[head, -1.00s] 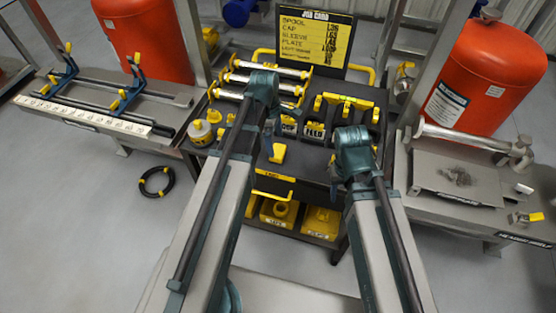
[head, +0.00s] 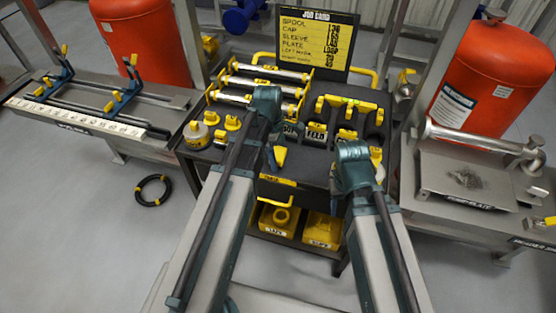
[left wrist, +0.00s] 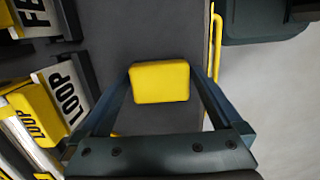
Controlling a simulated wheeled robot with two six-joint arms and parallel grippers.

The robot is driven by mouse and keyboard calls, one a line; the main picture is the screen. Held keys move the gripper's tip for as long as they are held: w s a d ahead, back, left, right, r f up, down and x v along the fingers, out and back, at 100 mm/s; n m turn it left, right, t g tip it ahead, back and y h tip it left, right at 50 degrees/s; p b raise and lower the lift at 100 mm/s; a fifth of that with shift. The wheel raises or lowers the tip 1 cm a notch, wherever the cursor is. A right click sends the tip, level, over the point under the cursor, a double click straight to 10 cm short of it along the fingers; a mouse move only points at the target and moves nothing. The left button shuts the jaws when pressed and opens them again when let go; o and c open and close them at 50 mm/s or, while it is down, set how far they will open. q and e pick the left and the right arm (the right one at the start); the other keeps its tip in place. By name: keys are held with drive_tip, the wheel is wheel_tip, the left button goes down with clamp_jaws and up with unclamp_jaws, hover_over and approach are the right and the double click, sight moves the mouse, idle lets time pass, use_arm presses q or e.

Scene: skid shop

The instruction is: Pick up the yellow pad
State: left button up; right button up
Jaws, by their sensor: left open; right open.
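The yellow pad (head: 280,156) lies on the dark top of the cart, near its front edge, in the head view. In the left wrist view the yellow pad (left wrist: 160,82) is a rounded block seen from above, between the two fingers. My left gripper (head: 270,157) is open just beside and above it. In the left wrist view my left gripper (left wrist: 162,76) has its fingers spread to either side of the pad; I cannot tell whether they touch it. My right gripper (head: 336,170) is open and empty over the cart's right front, partly hidden by its wrist.
The cart top (head: 300,170) also holds silver rods with yellow ends (head: 262,83), a yellow-topped rack (head: 348,103) and labelled yellow blocks (left wrist: 62,95). A job card board (head: 316,43) stands behind. Grey benches flank the cart; a black hose coil (head: 153,191) lies on the floor.

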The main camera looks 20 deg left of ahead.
use_arm(q)
drive_tip(key=shift+r, duration=0.1)
drive_tip(key=c, duration=1.2)
drive_tip(key=shift+o, duration=0.2)
use_arm(e)
drive_tip(key=shift+r, duration=0.15)
